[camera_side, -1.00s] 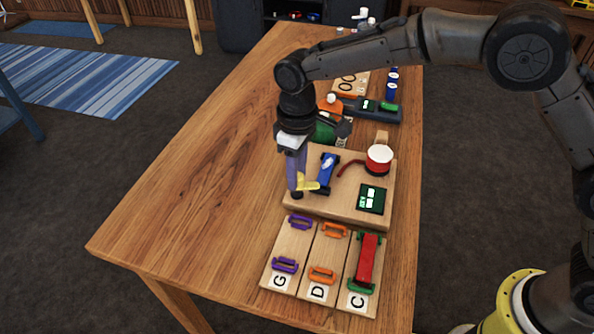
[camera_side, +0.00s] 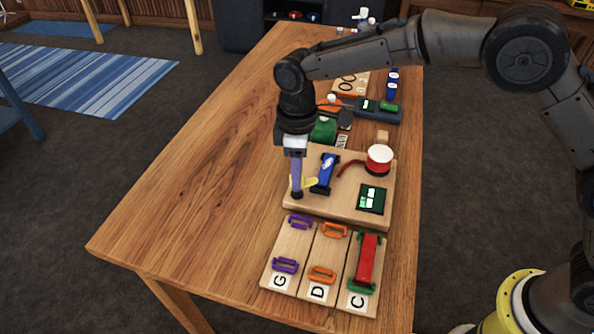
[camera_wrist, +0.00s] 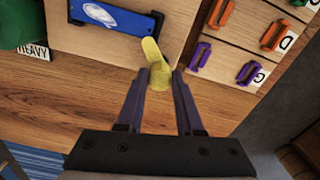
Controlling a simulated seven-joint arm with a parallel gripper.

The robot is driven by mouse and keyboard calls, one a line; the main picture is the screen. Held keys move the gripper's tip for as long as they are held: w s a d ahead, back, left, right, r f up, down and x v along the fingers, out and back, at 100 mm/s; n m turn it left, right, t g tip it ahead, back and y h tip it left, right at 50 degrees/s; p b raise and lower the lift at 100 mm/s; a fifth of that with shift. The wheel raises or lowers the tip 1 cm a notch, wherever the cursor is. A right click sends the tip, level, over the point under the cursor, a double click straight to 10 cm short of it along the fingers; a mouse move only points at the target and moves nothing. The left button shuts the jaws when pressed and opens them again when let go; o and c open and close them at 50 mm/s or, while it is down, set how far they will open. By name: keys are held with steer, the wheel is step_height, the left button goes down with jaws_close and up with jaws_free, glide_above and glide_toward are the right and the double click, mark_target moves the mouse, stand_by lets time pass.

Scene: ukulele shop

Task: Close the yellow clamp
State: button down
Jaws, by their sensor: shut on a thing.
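The yellow clamp (camera_wrist: 155,58) stands at the edge of the wooden board, by one end of the blue piece (camera_wrist: 118,14). In the side view the clamp (camera_side: 310,183) shows as a small yellow bar just right of my fingertips, partly hidden by them. My gripper (camera_wrist: 160,79) is shut on the clamp's near end, with a purple finger on each side of it. In the side view my gripper (camera_side: 297,193) points straight down at the board's left edge. The clamp's hinge and underside are hidden.
In front lie boards marked G, D and C, with purple, orange and green brackets and a red bar (camera_side: 367,258). Bare table (camera_side: 190,190) lies to the left.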

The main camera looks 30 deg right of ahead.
steer(key=shift+r, duration=0.15)
steer(key=c, duration=0.5)
jaws_free()
steer(key=shift+c, duration=0.2)
step_height(320, 180, up, 14)
